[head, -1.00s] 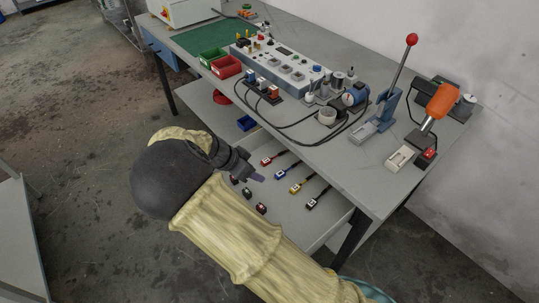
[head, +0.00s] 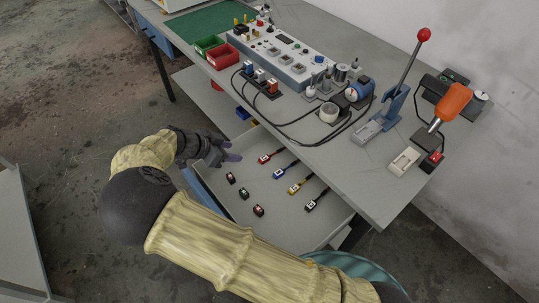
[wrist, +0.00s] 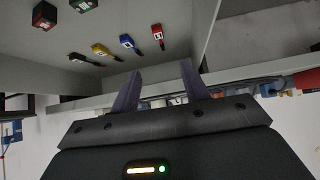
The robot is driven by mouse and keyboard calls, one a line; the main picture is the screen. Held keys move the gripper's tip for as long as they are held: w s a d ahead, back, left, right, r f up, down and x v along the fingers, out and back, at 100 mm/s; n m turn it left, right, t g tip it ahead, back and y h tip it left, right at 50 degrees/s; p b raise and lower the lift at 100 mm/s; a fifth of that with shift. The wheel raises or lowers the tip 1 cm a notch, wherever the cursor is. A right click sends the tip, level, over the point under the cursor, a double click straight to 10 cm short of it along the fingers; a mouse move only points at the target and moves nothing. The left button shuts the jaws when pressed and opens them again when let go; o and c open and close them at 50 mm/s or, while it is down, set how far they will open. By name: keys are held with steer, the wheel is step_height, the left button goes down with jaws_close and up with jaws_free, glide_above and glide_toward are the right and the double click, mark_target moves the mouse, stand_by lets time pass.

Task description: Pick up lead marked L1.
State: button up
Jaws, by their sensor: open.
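Four leads lie apart in a row in the open grey drawer: a red lead (head: 265,159), a blue lead (head: 280,173), a yellow lead (head: 294,188) and a black lead (head: 310,205). Each has a small white label, too small to read, so I cannot tell which is L1. My gripper (head: 230,149) is open and empty above the drawer's back left part, left of the red lead. In the wrist view, the red lead (wrist: 156,29) lies beyond and above the gap between my fingertips (wrist: 161,68), nearest of the leads to them.
Several small dark blocks (head: 243,192) lie in the drawer (head: 285,228) left of the leads. The workbench top (head: 350,185) overhangs the drawer's back and right side. On it stand a control panel (head: 285,55), cables, red and green bins (head: 221,56) and a lever press (head: 395,100).

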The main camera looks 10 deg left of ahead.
glide_toward(267, 156)
steer(key=x, duration=0.3)
steer(key=shift+s+a+f+p, duration=0.1)
steer(key=shift+a+f+p, duration=0.05)
steer(key=shift+f+p, duration=0.15)
steer(key=x, duration=0.4)
steer(key=shift+d+r+p, duration=0.25)
steer(key=shift+d+p, duration=0.05)
steer(key=shift+p, duration=0.1)
steer(key=shift+w+d+f, duration=0.2)
steer(key=shift+w+f, duration=0.2)
steer(key=shift+c, duration=0.3)
